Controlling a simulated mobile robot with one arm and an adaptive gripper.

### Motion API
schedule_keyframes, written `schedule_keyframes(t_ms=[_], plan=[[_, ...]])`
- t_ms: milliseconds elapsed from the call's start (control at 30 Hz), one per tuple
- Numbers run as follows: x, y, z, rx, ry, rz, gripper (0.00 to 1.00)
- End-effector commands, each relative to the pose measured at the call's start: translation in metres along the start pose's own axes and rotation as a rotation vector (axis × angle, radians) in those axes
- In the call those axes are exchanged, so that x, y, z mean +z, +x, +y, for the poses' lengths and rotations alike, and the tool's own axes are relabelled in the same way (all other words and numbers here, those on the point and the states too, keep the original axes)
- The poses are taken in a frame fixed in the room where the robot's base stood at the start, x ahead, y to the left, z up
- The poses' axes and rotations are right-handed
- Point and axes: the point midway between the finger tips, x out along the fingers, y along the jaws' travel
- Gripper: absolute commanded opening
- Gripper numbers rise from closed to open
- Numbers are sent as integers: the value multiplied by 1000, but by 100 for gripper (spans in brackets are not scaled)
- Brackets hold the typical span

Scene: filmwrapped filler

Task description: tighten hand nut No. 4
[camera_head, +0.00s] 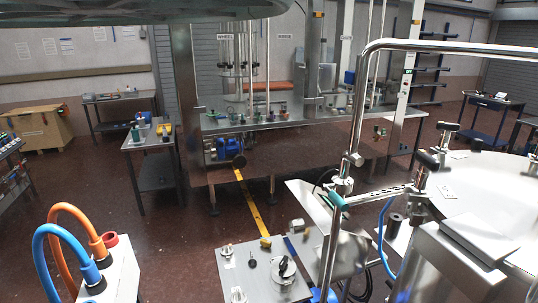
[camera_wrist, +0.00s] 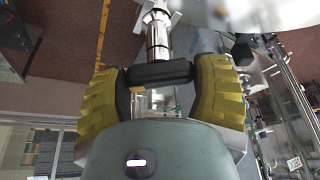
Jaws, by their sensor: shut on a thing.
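My gripper (camera_wrist: 159,74) shows in the wrist view with its two yellow ribbed fingers. It is shut on the black crossbar of a hand nut (camera_wrist: 157,72), one finger at each end of the bar. A shiny metal stem (camera_wrist: 157,32) runs from the bar toward the top of the picture. No number is readable on the nut. In the head view, hand nuts with black bars (camera_head: 447,128) stand along a metal clamp arm by the large steel vessel at the right. I cannot tell which of them is the held one. My gripper is not clearly visible in the head view.
A steel pipe frame (camera_head: 357,140) rises beside the vessel (camera_head: 490,185). A blue hose (camera_head: 381,235) hangs below the clamp arm. A steel plate with knobs (camera_head: 262,275) is at the front. Orange and blue hoses (camera_head: 62,235) arch at lower left. The floor at left centre is open.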

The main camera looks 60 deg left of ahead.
Motion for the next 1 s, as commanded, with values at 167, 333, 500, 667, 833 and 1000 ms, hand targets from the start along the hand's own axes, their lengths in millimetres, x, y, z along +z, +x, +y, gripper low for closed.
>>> schedule_keyframes(t_ms=[167,333,500,667,833,1000], plan=[[-4,-6,1,58,136,-1,29],[-3,-4,1,88,211,-1,29],[-3,-3,1,104,254,-1,29],[-4,-3,2,116,286,-1,29],[-3,-3,2,126,311,-2,29],[-3,-2,3,138,337,-4,29]])
